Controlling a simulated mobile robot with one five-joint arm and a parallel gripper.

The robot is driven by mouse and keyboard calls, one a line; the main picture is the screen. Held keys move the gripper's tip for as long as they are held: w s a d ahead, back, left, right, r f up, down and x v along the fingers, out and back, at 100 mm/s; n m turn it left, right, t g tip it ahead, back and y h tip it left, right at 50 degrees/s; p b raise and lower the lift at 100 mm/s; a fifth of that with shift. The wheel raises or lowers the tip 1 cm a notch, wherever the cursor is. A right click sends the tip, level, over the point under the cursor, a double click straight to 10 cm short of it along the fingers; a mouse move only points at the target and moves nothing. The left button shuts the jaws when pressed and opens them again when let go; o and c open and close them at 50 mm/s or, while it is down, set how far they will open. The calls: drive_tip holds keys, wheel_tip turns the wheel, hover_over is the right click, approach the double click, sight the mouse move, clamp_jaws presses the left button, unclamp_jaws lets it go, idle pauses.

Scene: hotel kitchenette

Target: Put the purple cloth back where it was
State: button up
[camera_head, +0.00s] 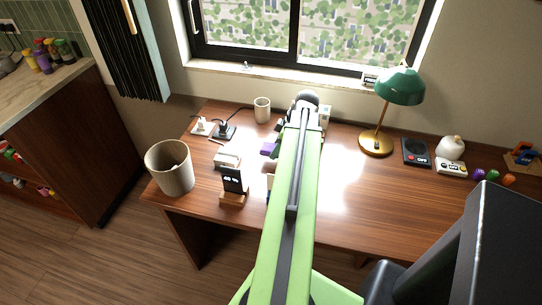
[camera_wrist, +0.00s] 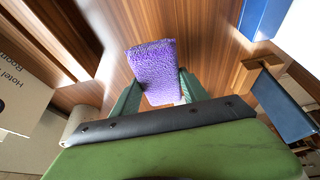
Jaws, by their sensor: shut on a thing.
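The purple cloth (camera_wrist: 153,62) is a fuzzy, folded-looking piece in the wrist view. My gripper (camera_wrist: 158,78) is shut on it, with a green finger on each side of its near end. The cloth's far end sticks out over wood-grained surface; I cannot tell whether it touches the wood. In the head view a small purple patch (camera_head: 268,149) shows on the desk just left of my arm, which hides most of the area around it.
The desk (camera_head: 350,190) holds a bin (camera_head: 170,167), a black sign (camera_head: 233,182), a mug (camera_head: 262,109), plugs (camera_head: 225,130) and a green lamp (camera_head: 400,87). A lettered box (camera_wrist: 22,85) and blue item (camera_wrist: 262,18) flank the gripper.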

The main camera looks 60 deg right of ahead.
wheel_tip(320, 180, down, 4)
drive_tip(key=b, duration=0.3)
drive_tip(key=shift+w+r, duration=0.1)
drive_tip(key=shift+w+a+r, duration=0.1)
drive_tip(key=shift+w, duration=0.05)
drive_tip(key=shift+f, duration=0.25)
drive_tip(key=o, duration=1.2)
drive_tip(key=shift+r, duration=0.1)
